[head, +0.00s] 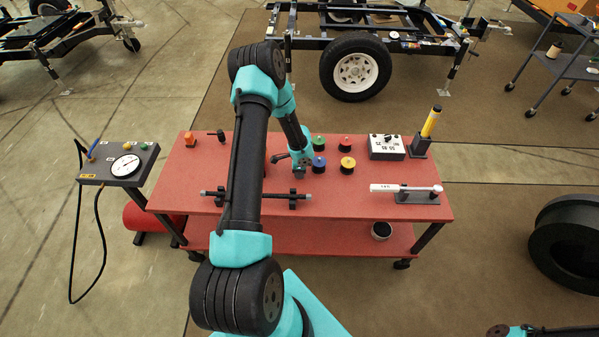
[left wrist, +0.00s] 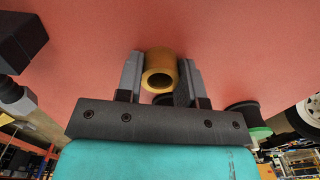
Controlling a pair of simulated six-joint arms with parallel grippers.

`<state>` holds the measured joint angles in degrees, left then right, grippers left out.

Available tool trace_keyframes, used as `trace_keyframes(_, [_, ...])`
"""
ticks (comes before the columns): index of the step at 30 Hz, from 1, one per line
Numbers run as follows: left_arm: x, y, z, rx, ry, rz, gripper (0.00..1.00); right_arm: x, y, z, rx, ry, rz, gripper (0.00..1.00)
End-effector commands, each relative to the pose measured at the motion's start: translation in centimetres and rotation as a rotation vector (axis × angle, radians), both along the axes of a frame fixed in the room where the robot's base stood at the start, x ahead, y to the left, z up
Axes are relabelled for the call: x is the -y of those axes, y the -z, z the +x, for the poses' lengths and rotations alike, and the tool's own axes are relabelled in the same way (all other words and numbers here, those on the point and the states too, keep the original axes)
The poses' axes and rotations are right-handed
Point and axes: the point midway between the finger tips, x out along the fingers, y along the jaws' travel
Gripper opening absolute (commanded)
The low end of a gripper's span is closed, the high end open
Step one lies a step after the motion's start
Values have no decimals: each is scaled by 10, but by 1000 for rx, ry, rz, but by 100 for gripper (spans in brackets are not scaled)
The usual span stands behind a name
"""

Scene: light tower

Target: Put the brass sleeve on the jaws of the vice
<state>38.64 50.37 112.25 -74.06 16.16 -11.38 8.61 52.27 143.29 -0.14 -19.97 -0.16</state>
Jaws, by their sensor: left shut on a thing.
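My left gripper (head: 300,172) hangs over the middle of the red workbench. In the left wrist view my left gripper (left wrist: 161,78) is shut on the brass sleeve (left wrist: 160,66), a short hollow yellow tube. The sleeve sits between the two grey fingers with one open end facing the camera. In the head view I cannot make out the sleeve. I cannot pick out the vice for certain; a dark block (left wrist: 20,40) shows at the upper left of the left wrist view, apart from the sleeve. My right gripper is not in view.
On the red bench (head: 175,185) a rod on dark supports (head: 296,204) lies at the front. Several coloured spools (head: 347,165) stand right of my gripper. A gauge panel (head: 126,165) stands left.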

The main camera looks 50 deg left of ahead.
Motion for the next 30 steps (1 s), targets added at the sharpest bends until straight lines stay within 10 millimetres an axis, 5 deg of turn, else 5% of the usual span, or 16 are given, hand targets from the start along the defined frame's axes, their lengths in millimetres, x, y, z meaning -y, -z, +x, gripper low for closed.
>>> trace_keyframes(8, [0, -15, 1, 1, -1, 2, 6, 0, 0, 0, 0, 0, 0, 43])
trace_keyframes(24, [0, -94, 1, 2, 0, 2, 6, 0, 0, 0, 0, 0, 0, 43])
trace_keyframes(30, [0, -100, 0, 0, 1, 0, 6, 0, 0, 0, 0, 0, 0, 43])
